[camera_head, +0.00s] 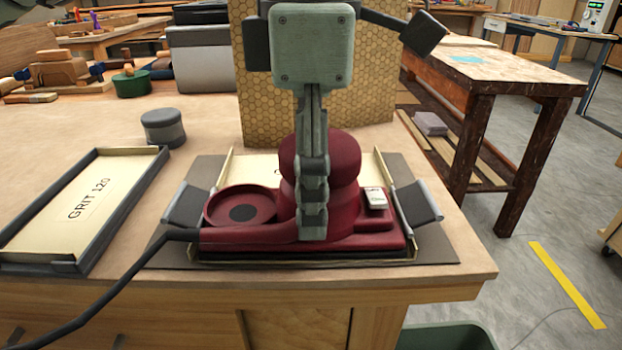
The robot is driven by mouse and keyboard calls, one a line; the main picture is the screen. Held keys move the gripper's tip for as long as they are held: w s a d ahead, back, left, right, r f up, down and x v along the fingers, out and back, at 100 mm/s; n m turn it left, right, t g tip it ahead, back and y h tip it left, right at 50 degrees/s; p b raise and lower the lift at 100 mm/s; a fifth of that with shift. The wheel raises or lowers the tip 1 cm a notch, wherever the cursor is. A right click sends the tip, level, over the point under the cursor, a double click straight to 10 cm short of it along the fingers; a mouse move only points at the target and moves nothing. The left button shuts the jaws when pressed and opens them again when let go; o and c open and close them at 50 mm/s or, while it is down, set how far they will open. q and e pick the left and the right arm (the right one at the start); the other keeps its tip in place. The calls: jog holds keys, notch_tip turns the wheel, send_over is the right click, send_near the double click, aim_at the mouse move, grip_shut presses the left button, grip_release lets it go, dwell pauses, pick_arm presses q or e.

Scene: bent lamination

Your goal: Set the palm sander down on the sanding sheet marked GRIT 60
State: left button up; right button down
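The dark red palm sander (350,243) is upright over a cream sheet (262,163) on the right. It covers most of the sheet, and its label cannot be read. Whether the sander's base touches the sheet cannot be told. My gripper (312,215), seemingly the right one, points straight down at the sander's rounded grip. One finger lies along the near side of the grip; the far finger is hidden. It looks shut on the sander. My other gripper is not in view. Another sheet marked GRIT 120 (85,205) lies in a dark-edged tray on the left.
Grey flaps (186,205) flank the sander on a dark flat plate (440,247). The sander's black cord (110,300) runs down to the left. A grey round tin (163,128) stands behind the trays. A honeycomb-patterned panel (375,95) stands behind the sander.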

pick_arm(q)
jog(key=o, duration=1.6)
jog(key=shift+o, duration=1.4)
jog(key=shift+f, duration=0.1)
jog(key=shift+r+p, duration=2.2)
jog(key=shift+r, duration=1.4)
